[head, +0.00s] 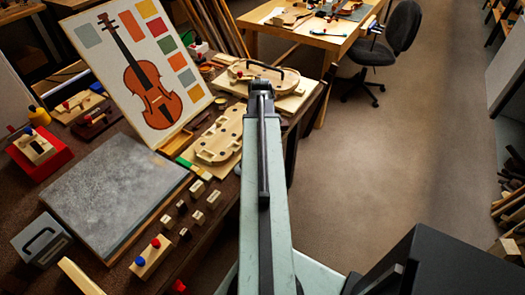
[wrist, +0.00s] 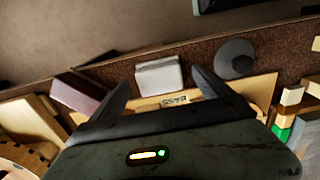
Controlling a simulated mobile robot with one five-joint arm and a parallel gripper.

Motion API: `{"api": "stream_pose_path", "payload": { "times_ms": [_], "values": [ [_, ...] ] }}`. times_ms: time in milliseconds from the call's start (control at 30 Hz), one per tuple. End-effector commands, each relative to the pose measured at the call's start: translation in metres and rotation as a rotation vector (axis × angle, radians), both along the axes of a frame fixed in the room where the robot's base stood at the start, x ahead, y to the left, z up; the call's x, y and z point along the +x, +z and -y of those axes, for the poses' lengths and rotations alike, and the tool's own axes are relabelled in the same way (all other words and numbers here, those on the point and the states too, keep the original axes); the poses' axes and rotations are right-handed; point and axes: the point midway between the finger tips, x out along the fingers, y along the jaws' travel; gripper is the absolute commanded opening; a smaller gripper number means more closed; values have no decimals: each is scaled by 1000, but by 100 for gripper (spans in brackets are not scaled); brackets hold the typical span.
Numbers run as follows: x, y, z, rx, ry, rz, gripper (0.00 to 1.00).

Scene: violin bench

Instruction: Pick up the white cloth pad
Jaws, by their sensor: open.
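The white cloth pad (wrist: 158,75) shows in the wrist view as a small pale block-like shape on the dark brown bench, near the bench edge. I cannot pick it out in the head view. My gripper (wrist: 160,84) is open and empty, with one dark finger to either side of the pad in the picture. I cannot tell how far above the pad the fingers are. In the head view my gripper (head: 262,88) is at the far right part of the bench, seen from behind.
A round grey thing (wrist: 237,58) lies right of the pad, and a brownish-purple block (wrist: 78,93) lies left. Wooden violin forms (head: 220,140) and a violin picture board (head: 125,50) stand on the bench. A grey slab (head: 115,195) lies nearer. Open floor (head: 400,150) is to the right.

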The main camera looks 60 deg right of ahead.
Motion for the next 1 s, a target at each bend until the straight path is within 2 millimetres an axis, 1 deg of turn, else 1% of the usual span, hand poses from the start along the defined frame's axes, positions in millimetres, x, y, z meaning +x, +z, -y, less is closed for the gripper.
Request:
{"api": "stream_pose_path", "payload": {
  "times_ms": [33, 67, 300, 367, 400, 467, 500, 533, 733, 833, 933, 1000],
  "values": [
    [0, -16, 0, 0, 0, 0, 89],
    [0, -18, 0, 0, 0, 0, 89],
    [0, -14, 0, 0, -1, 0, 89],
    [-1, -14, 0, 0, -1, 0, 72],
    [-1, -14, 1, 0, -1, 0, 61],
    [-1, -14, 1, 0, -1, 0, 45],
    [-1, -14, 1, 0, -1, 0, 33],
    [-1, -14, 1, 0, -1, 0, 25],
    [-1, -14, 1, 0, -1, 0, 24],
    [-1, -10, 1, 0, -1, 0, 24],
    [-1, 0, 1, 0, -2, 0, 24],
    [-1, 11, 1, 0, -2, 0, 24]
  ]
}}
